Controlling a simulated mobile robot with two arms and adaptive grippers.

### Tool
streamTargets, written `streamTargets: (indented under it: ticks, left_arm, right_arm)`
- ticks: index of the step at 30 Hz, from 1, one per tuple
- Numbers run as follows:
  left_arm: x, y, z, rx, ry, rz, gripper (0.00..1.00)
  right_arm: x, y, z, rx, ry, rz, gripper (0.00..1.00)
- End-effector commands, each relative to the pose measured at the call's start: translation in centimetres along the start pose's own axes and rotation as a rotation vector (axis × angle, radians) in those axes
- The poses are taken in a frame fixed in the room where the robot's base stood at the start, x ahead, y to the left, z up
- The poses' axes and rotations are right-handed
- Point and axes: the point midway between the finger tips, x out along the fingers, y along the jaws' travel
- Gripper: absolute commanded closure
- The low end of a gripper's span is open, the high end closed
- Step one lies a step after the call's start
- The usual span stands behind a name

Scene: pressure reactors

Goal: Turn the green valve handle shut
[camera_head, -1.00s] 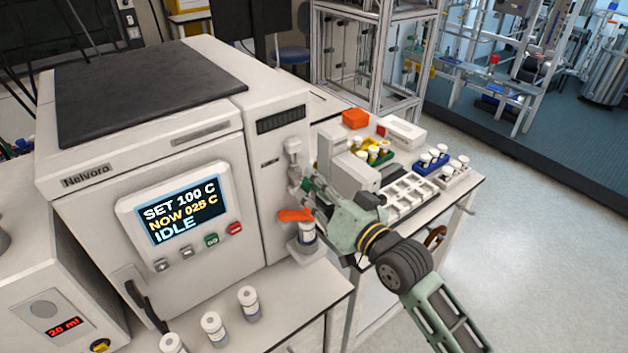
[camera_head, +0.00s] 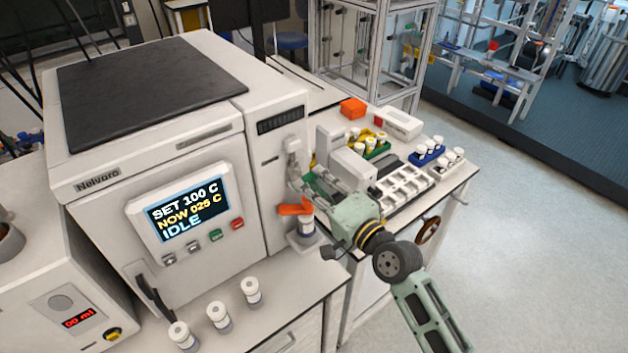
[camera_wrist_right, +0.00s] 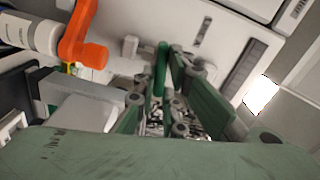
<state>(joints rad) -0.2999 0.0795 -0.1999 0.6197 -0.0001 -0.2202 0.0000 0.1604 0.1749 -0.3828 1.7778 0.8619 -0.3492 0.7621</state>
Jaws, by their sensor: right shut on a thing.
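The green valve handle (camera_wrist_right: 160,68) shows in the right wrist view as a bright green bar between the fingers of my right gripper (camera_wrist_right: 172,75). The gripper is shut on it. In the head view my right gripper (camera_head: 304,182) reaches the front of the white reactor's right column, just below a pale valve fitting (camera_head: 292,150). The fingers mostly hide the handle there. My left gripper is in neither view.
An orange lever (camera_head: 295,209) sits just below my gripper, above a white-capped vial (camera_head: 307,226). It also shows in the wrist view (camera_wrist_right: 82,40). Several vials stand on the front bench (camera_head: 285,300). Racks and a white instrument (camera_head: 352,166) crowd the right side.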

Motion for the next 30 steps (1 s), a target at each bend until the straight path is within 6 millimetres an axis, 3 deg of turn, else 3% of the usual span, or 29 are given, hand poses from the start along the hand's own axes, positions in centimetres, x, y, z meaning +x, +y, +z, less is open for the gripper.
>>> streamTargets:
  ticks: [12, 29, 30]
  left_arm:
    - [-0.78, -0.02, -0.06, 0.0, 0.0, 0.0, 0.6]
    - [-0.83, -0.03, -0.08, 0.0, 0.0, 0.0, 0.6]
    - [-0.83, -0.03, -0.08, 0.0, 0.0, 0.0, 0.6]
  right_arm:
    - [-0.02, 0.18, -0.04, 0.194, 0.001, 0.001, 1.0]
    - [-0.02, 0.23, -0.02, 0.225, 0.001, 0.001, 1.0]
    - [-0.02, 0.23, -0.02, 0.225, 0.001, 0.001, 0.88]
